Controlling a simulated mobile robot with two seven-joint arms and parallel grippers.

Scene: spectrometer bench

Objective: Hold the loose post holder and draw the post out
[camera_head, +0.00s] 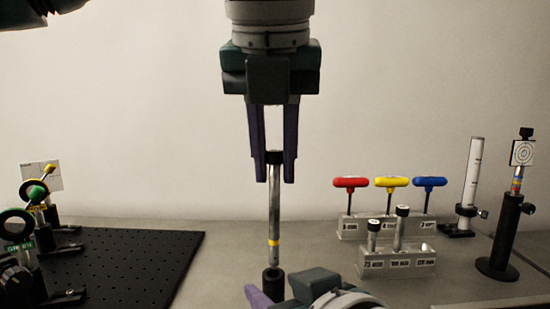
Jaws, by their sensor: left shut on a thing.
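My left gripper (275,172) is upright, pointing down. Its purple fingers are shut on the black top of the post (274,208). The post is a slim steel rod, upright, with a yellow band low on it. Directly below is the black post holder (272,277). The post's lower end meets the holder's top in the picture; I cannot tell how deep it sits. My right gripper (262,297) is at the bottom edge by the holder. One purple finger shows left of the holder; the other is hidden, so its grip is unclear.
A black breadboard (130,262) with mounted optics (35,200) is at left. At right stand a rack of hex drivers (388,228), a rack of posts (397,263), a white post on a base (472,180) and a target (522,153) on a black holder (505,232). The grey bench between is bare.

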